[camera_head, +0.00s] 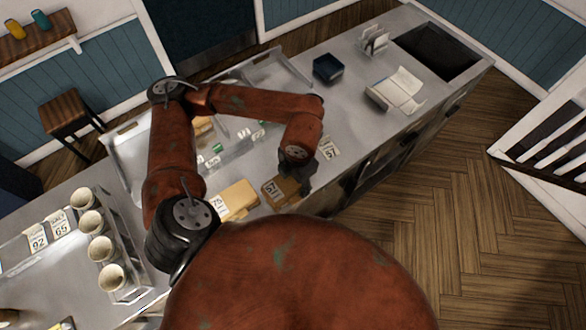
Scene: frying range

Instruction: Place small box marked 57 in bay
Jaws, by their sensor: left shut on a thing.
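My left arm comes in from the left, and its dark gripper (297,184) points down at the counter. The gripper is shut on a small brown box (274,186) with a white label; the label seems to read 57, but it is small and tilted. The box is at or just above the counter, and I cannot tell whether it touches. A white card (328,148) with a similar number stands just beyond the gripper, to the right. Any bay edges near it are partly hidden by my arm. My right gripper is not in view.
A larger tan box (237,198) with a label lies left of the held box. A clear tray (127,150) stands behind my arm. Several cups (91,223) stand in a rack at left. A dark blue container (328,68), an open book (398,90) and a sink (437,50) are farther right.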

